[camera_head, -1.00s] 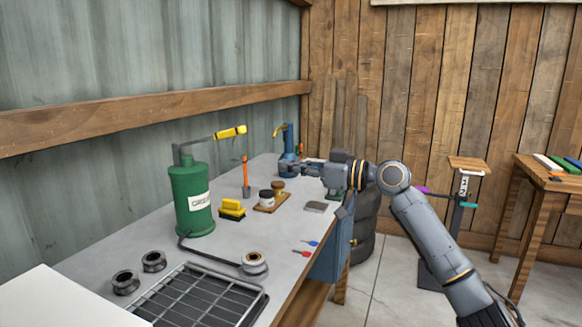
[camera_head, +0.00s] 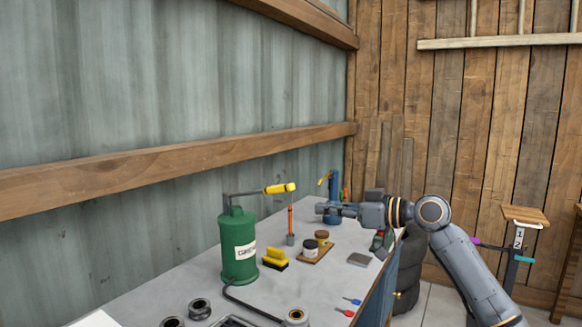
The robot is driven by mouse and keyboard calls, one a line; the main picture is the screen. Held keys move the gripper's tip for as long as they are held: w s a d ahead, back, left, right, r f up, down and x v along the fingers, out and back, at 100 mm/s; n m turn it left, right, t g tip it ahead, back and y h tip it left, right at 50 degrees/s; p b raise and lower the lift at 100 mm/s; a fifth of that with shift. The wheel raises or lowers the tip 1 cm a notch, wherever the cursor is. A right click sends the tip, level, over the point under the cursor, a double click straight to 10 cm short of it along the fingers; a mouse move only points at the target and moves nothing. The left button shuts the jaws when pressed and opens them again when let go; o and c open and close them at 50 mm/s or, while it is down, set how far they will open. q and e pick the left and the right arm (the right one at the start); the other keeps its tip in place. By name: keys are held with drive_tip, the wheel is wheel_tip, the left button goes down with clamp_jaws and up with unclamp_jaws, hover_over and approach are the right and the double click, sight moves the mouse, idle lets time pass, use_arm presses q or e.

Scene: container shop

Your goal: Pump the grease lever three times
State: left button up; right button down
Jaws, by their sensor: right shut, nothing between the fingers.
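The green grease pump (camera_head: 238,246) stands upright on the workbench, left of centre. Its lever (camera_head: 258,191) sticks out to the right from the top and ends in a yellow handle (camera_head: 280,188). The lever is roughly level, tilted slightly up at the handle. My right gripper (camera_head: 320,209) is shut and empty. It points left above the bench, to the right of the yellow handle and a little lower in the picture, apart from it. My left gripper is not in view.
A yellow brush (camera_head: 274,257), jars on a wooden board (camera_head: 318,252), an orange-handled tool in a holder (camera_head: 290,238) and a blue device (camera_head: 335,188) stand on the bench. Metal rings (camera_head: 200,308) and a hose (camera_head: 245,303) lie in front. A corrugated wall (camera_head: 130,220) runs behind the pump.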

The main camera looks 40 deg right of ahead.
sight(284, 185)
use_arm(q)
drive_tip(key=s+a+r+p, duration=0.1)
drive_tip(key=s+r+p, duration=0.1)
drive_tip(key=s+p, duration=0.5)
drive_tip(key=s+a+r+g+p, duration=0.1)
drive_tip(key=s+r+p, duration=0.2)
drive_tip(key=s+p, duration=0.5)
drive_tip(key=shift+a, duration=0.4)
use_arm(e)
drive_tip(key=w+r+g+h, duration=0.1)
drive_tip(key=w+r+g, duration=0.1)
drive_tip(key=r, duration=0.5)
drive_tip(key=w+a+r+g+h, duration=0.1)
drive_tip(key=w+r+g, duration=0.1)
drive_tip(key=r, duration=0.5)
drive_tip(key=shift+a+r, duration=0.25)
drive_tip(key=shift+r, duration=0.15)
